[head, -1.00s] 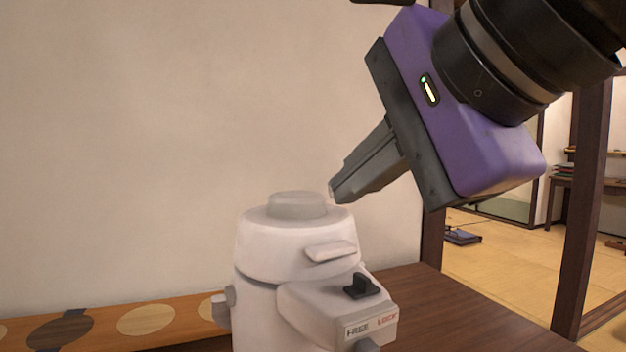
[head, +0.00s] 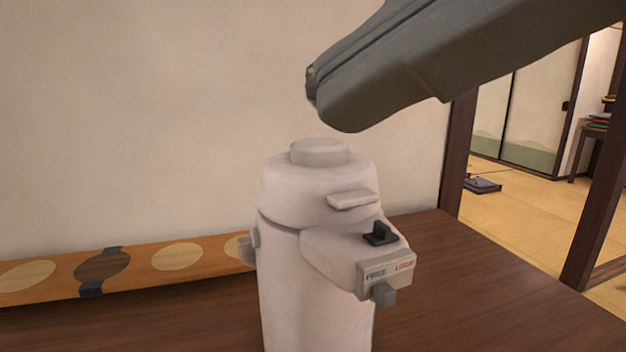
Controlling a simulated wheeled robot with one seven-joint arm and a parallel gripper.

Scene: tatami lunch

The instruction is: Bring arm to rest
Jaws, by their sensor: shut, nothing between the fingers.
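My gripper (head: 328,98) shows only as its long grey fingers, large in the head view. They reach in from the top right and their tips point left. The fingers are closed together with nothing between them. The tips appear above the lid of a white air pot (head: 312,220) in the picture, with a gap between. The pot stands upright on the dark wooden table. The gripper's purple body and the rest of my arm are out of view.
The pot has a grey top button (head: 320,152) and a black slider (head: 380,234) above a FREE/LOCK label. The brown table (head: 440,290) is clear right of the pot. Wooden posts stand beyond.

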